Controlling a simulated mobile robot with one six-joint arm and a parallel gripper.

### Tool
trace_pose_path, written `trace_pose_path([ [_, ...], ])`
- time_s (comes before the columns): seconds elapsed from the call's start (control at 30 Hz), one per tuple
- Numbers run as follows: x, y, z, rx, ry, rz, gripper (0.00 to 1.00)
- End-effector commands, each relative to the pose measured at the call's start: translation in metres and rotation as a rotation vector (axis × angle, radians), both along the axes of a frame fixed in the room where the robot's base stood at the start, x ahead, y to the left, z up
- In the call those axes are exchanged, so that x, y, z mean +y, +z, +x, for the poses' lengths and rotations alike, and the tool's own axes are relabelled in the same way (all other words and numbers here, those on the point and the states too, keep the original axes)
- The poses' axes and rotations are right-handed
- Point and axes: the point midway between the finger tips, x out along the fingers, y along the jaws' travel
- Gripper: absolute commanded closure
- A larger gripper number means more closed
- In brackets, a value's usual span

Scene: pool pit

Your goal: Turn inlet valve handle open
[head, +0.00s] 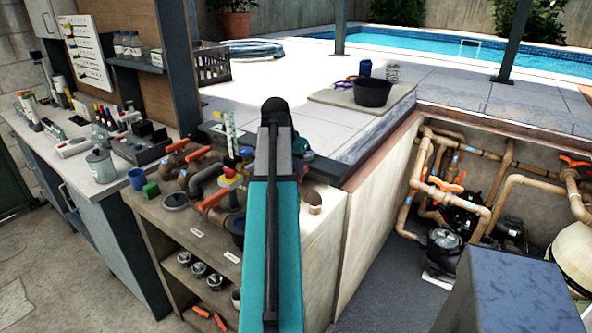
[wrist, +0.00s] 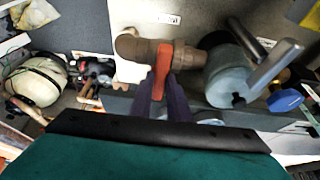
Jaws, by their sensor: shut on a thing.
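In the wrist view, an orange valve handle (wrist: 161,68) crosses a brown pipe fitting (wrist: 187,57). My gripper (wrist: 164,98) has its two purple fingers shut on this orange handle, one on each side. In the head view, my teal arm hides the gripper and the held handle. Brown pipework with another orange handle (head: 216,198) shows on the bench left of the arm. No readable label marks which valve is the inlet.
A grey cylinder with a lever (wrist: 228,78) sits close right of the held valve. In the head view, a yellow-and-red block (head: 230,180) stands near the arm. Pit pipework (head: 478,192) lies right, and a black pot (head: 372,92) rests on the deck.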

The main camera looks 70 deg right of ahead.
Motion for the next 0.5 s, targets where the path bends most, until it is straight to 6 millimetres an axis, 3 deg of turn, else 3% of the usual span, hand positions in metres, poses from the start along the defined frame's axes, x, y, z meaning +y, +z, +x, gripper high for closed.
trace_pose_path([
  [0.5, 0.0004, 0.0012, -0.0022, -0.001, 0.212, 0.001, 1.0],
])
